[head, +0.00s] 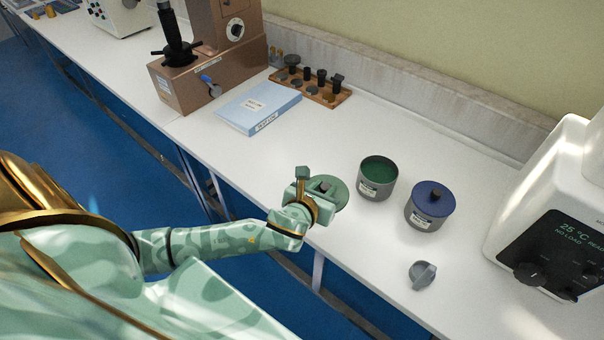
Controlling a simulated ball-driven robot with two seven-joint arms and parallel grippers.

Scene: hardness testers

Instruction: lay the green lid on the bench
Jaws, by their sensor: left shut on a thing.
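The green lid (338,189) is a round disc at my left gripper (314,184), near the front edge of the white bench (340,132). My left gripper is shut on the lid, seemingly by its dark knob. I cannot tell whether the lid touches the bench or hangs just above it. An open grey pot with a green inside (368,190) stands just right of the lid. My right gripper is not in view.
A grey pot with a blue lid (430,205) and a loose grey knob (422,274) are to the right. A white tester (541,215) stands at far right. A blue book (259,107), a wooden rack (325,94) and a brown tester (190,82) are behind.

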